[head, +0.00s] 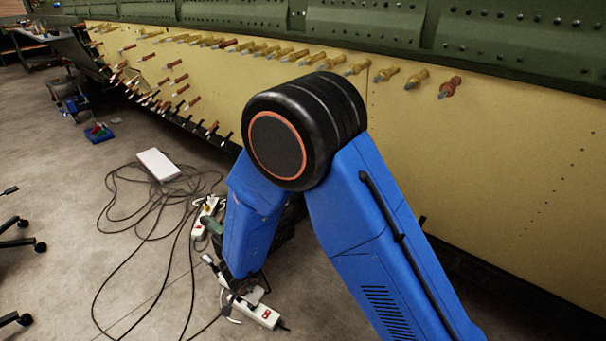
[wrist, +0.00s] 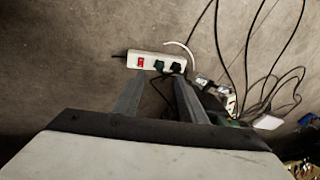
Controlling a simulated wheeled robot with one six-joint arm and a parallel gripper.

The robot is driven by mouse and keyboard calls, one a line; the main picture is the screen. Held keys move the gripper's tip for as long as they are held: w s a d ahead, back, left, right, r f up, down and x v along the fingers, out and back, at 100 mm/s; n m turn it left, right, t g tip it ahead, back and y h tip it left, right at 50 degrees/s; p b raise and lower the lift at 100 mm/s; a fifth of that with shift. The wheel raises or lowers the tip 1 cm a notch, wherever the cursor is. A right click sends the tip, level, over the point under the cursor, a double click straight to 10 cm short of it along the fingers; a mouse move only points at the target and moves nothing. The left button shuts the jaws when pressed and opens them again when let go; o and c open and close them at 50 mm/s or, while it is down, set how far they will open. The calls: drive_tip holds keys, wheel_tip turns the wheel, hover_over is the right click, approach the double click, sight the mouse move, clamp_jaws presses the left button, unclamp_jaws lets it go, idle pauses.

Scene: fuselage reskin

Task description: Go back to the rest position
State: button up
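My gripper (wrist: 157,86) shows in the wrist view with its two grey fingers apart and a gap between them. Nothing is held between the fingers; bare floor and a dark cable show through the gap. The fingertips point at a white power strip (wrist: 145,61) with a red switch and dark plugs. In the head view my blue arm is folded down from its black joint, and my gripper end is low near the floor, mostly hidden behind the arm. The power strip (head: 262,316) lies beside it there. I cannot tell whether they touch.
A yellow fuselage panel (head: 510,140) with rows of fasteners (head: 285,55) runs close along the right and back. Loose black cables (head: 135,235), a white box (head: 158,165) and another power strip (head: 204,215) lie on the floor. Chair legs (head: 20,243) stand at the left edge.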

drive_tip(key=w+d+r+n+y, duration=0.1)
drive_tip(key=w+d+r+y, duration=0.15)
drive_tip(key=r, duration=0.65)
drive_tip(key=w+d+r+n+y, duration=0.1)
drive_tip(key=w+d+r, duration=0.25)
drive_tip(key=r, duration=0.65)
drive_tip(key=s+d+r+n+t+y, duration=0.1)
drive_tip(key=s+d+r+n+y, duration=0.1)
drive_tip(key=d+r, duration=0.95)
drive_tip(key=s+d+r+h, duration=0.2)
drive_tip(key=s+d+r, duration=0.1)
drive_tip(key=s+d, duration=0.4)
drive_tip(key=s+d+r+h, duration=0.2)
drive_tip(key=s+d, duration=0.5)
drive_tip(key=d, duration=0.6)
drive_tip(key=s+d+r+n+h, duration=0.1)
drive_tip(key=s+d+r+h, duration=0.2)
drive_tip(key=s+d, duration=0.4)
drive_tip(key=d+r, duration=0.1)
drive_tip(key=d, duration=0.3)
drive_tip(key=shift+t, duration=0.3)
